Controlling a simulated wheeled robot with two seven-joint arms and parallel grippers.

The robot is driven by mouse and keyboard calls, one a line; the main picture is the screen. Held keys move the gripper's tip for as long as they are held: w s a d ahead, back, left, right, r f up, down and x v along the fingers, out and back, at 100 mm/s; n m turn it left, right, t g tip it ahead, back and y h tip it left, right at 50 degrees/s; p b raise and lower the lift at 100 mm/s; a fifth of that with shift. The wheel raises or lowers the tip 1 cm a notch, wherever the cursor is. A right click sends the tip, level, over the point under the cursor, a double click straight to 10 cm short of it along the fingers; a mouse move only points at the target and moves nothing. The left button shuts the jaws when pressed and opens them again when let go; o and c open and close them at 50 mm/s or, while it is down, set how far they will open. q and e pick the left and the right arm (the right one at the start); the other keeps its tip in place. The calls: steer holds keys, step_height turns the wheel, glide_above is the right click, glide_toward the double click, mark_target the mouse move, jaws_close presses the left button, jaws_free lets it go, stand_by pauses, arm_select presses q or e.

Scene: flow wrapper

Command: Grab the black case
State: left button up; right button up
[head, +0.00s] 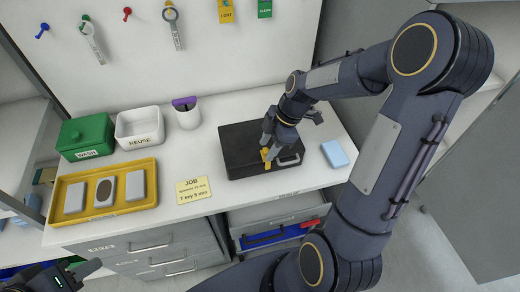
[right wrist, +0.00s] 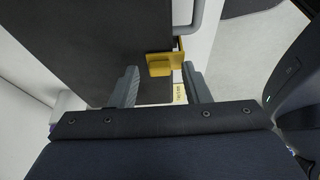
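The black case (head: 241,143) lies closed and flat on the white worktop, right of centre in the head view. It has a yellow latch (head: 266,155) and a grey handle on its front side. In the right wrist view the case (right wrist: 115,40) fills the upper left, with the latch (right wrist: 160,66) and handle (right wrist: 190,18) beside it. My right gripper (right wrist: 160,88) is open over the case's front edge, its fingers apart with the latch showing just beyond the gap. Contact cannot be told. My left gripper (head: 84,270) is at the bottom left, partly cut off, away from the case.
A light blue block (head: 335,154) lies right of the case. A yellow tray (head: 112,208), green box (head: 85,136), white bin (head: 140,128) and cup (head: 187,113) stand to the left. A note (head: 193,188) lies in front. An open drawer (head: 277,222) sticks out below the case.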

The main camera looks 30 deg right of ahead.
jaws_close()
stand_by(1.2)
